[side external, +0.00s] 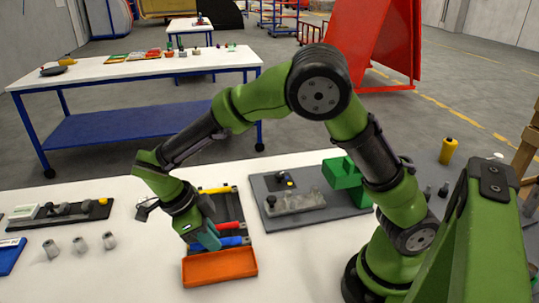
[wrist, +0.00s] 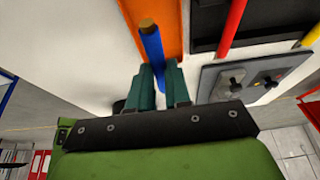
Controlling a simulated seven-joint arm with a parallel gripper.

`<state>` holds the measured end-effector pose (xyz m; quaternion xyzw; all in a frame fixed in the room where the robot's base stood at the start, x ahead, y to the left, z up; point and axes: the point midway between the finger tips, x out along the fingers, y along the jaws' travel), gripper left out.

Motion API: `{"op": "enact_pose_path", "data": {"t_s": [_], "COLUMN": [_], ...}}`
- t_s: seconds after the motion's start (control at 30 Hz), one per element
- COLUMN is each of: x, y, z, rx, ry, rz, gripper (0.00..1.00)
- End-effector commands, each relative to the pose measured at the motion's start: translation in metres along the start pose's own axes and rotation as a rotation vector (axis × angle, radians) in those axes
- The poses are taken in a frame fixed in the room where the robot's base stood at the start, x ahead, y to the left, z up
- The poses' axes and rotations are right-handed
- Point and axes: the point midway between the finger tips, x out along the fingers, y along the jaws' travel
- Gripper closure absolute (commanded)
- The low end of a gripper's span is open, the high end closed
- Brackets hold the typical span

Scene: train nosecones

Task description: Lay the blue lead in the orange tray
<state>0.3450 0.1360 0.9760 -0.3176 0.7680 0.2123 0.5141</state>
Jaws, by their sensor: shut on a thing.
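The blue lead (wrist: 153,48), with a brown-yellow end, is held between the teal fingers of my gripper (wrist: 162,88) in the wrist view. In the side view the lead (side external: 236,240) sticks out to the right of my gripper (side external: 208,238). The orange tray (side external: 220,269) lies at the front of the white table, just in front of my gripper. In the wrist view the tray (wrist: 174,28) shows behind the lead. I cannot tell the height of the lead above the table. The fingers hide its middle.
A black rack (wrist: 208,42) beside the tray holds a red lead (side external: 228,226) and a yellow lead (side external: 217,189). A grey plate (side external: 265,187) with a clear part and green blocks (side external: 343,174) is at right. Several grey cones (side external: 80,244) stand at left.

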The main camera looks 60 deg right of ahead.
Motion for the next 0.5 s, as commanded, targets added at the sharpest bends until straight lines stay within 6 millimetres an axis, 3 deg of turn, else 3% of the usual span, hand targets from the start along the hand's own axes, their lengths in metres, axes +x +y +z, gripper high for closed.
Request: {"op": "enact_pose_path", "data": {"t_s": [0.5], "x": [0.047], "y": [0.0], "z": [0.019], "rx": [0.0], "ry": [0.002], "rz": [0.001], "gripper": [1.0]}}
